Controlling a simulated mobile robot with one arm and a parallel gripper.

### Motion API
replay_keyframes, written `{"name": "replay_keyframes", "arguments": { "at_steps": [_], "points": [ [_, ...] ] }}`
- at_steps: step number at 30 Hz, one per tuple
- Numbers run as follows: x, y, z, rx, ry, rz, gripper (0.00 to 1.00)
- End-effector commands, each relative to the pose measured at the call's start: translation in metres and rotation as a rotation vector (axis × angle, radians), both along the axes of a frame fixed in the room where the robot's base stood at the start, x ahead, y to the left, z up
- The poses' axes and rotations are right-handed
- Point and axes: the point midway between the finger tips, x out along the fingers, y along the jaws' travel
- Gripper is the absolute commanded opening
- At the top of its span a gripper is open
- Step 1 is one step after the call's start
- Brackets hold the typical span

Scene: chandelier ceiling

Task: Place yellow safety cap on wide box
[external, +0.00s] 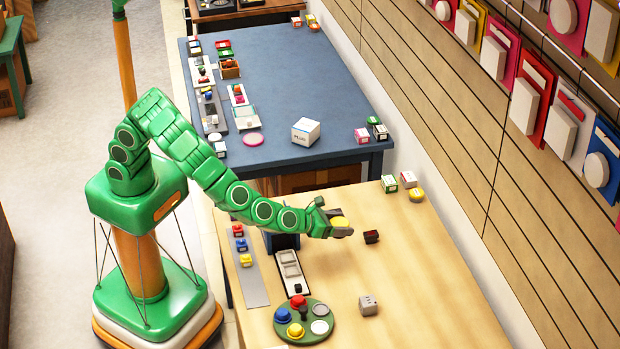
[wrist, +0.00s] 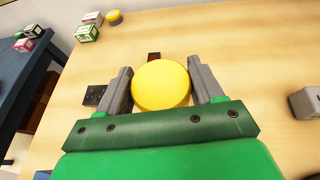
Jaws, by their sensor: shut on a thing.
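My gripper (wrist: 161,85) is shut on a round yellow cap (wrist: 162,86), with one grey finger on each side of it. In the external view my gripper (external: 338,228) holds the cap (external: 340,221) above the light wooden table (external: 430,290). Which thing is the wide box is not certain. A small white box (external: 305,131) stands on the blue table, the largest box there. A grey box (external: 368,305) with dark marks stands on the wooden table, front right of my gripper; it also shows at the right edge of the wrist view (wrist: 305,103).
A small dark red-topped box (external: 371,237) stands just right of my gripper. A green round tray (external: 306,334) with coloured buttons lies at the front. Small boxes (external: 389,184) and a yellow round piece (external: 416,195) stand at the far edge. The table's right side is clear.

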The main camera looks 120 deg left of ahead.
Motion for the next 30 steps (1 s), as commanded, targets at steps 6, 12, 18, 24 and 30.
{"name": "replay_keyframes", "arguments": {
  "at_steps": [6,12,18,24,30],
  "points": [
    [-0.008,0.017,0.003,0.002,0.003,0.024,0.37],
    [-0.04,0.074,0.014,0.009,0.01,0.114,0.37],
    [-0.087,0.142,0.027,0.013,0.019,0.232,0.37],
    [-0.141,0.202,0.042,0.017,0.02,0.351,0.37],
    [-0.203,0.255,0.055,0.018,0.024,0.475,0.37]
  ]
}}
